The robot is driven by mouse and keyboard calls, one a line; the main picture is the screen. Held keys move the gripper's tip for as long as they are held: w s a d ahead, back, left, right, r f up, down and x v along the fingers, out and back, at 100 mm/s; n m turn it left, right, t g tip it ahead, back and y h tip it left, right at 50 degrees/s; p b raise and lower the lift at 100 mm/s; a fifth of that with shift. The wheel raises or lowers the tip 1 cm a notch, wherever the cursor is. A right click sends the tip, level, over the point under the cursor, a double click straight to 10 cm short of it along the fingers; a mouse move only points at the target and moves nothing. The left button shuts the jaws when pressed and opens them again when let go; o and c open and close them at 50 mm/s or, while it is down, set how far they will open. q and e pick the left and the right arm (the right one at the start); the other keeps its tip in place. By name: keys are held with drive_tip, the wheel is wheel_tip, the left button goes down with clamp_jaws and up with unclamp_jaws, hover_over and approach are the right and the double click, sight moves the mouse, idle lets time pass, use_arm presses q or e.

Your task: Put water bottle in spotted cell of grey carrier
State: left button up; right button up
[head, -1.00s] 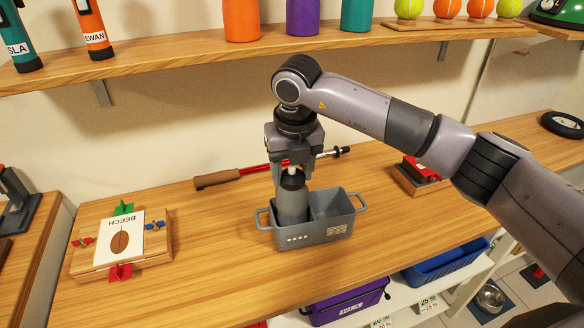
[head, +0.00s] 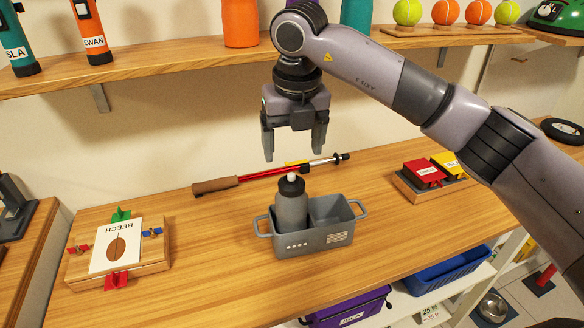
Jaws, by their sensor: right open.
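The grey carrier (head: 312,240) stands on the wooden counter and has two cells. Its left cell has several white dots on the front wall; the right cell has a striped label and looks empty. The grey water bottle (head: 291,208), with a black cap and pale spout, stands upright in the dotted left cell. My right gripper (head: 294,155) is open and empty above the bottle, its fingers pointing down and clear of the cap. My left gripper is not in view.
A trekking pole (head: 270,173) lies behind the carrier. A leaf press marked BEECH (head: 118,250) is at the left. A tray with red and yellow boxes (head: 430,184) is at the right. The upper shelf (head: 180,62) holds bottles and balls.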

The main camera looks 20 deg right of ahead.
drive_tip(key=shift+s+r, duration=0.15)
drive_tip(key=shift+r, duration=0.85)
drive_tip(key=shift+s+r, duration=0.15)
drive_tip(key=shift+r, duration=0.85)
